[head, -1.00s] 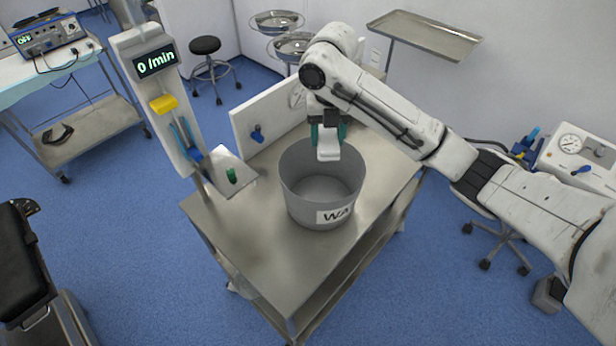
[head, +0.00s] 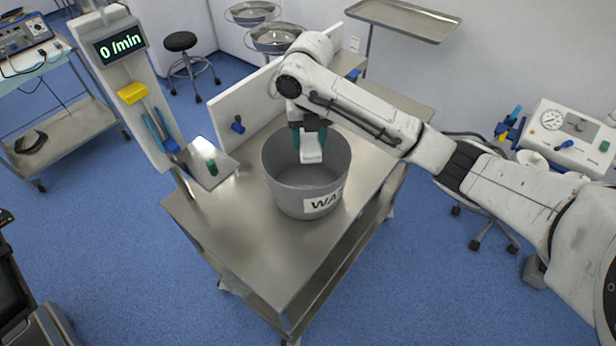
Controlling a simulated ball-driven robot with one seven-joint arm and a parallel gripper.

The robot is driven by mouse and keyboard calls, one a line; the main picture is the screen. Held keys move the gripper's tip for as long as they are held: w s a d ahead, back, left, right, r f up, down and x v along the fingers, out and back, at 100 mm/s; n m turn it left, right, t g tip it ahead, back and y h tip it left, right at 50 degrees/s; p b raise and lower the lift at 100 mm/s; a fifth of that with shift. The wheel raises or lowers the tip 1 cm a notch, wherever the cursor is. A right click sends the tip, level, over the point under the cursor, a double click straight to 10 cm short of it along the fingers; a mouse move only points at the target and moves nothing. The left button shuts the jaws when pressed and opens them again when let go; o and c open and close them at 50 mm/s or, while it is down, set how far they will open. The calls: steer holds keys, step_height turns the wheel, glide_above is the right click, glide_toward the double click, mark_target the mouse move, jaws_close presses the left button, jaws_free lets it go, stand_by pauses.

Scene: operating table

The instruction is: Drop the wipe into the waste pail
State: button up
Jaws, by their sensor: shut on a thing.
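The waste pail (head: 290,195) is a grey open bucket with a white label beginning "WA". It stands upright on the steel cart top. My gripper (head: 310,140) has teal fingers and points down over the pail's opening, toward its far side. It is shut on the white wipe (head: 311,152), which hangs below the fingers. The wipe's lower end appears at about the level of the pail's rim; its exact height is hard to tell. The visible part of the pail's inside looks empty.
The steel cart (head: 250,270) has bare room in front of the pail. A white upright panel (head: 240,108) stands behind it.

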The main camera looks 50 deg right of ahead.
steer(key=o, duration=1.2)
step_height(320, 180, up, 11)
steer(key=shift+f, duration=0.1)
